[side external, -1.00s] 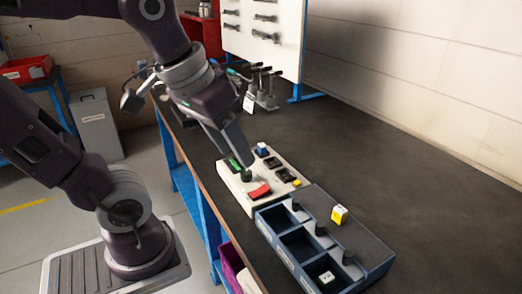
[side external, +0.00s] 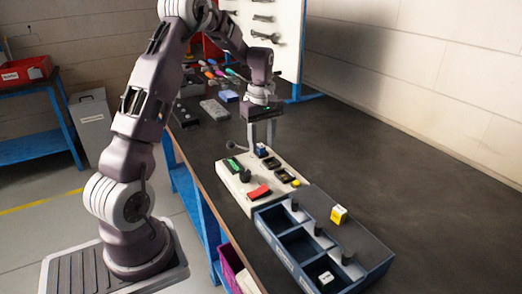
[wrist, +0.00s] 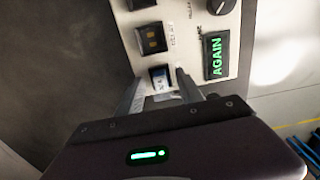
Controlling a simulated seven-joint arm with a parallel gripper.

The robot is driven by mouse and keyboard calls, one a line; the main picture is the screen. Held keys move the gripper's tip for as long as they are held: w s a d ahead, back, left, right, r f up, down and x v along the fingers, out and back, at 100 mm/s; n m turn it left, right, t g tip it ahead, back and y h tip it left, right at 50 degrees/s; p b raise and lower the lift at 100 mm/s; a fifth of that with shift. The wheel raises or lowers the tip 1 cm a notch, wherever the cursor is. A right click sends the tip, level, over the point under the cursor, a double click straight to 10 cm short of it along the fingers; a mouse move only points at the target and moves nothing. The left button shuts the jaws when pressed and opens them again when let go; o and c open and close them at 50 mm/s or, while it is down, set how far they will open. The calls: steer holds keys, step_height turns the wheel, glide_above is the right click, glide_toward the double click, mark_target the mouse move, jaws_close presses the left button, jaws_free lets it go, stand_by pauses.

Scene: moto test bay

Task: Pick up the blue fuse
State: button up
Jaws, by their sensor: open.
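The blue fuse (side external: 261,150) stands upright at the far end of the light control panel (side external: 240,196). My gripper (side external: 262,146) is pointing down over it, with its fingers apart on either side of it. In the wrist view the blue fuse (wrist: 160,73) lies between the two fingertips (wrist: 160,80), with a pale label on it. The gripper is open, and I cannot tell whether either finger touches the fuse.
The panel carries a green lit display (wrist: 216,56) reading "AGAIN", dark sockets, a red switch (side external: 259,191), a yellow button (side external: 296,183) and a black knob (side external: 245,176). The bench right is clear.

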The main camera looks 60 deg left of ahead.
steer(key=shift+f, duration=0.2)
jaws_close()
steer(key=shift+r, duration=0.1)
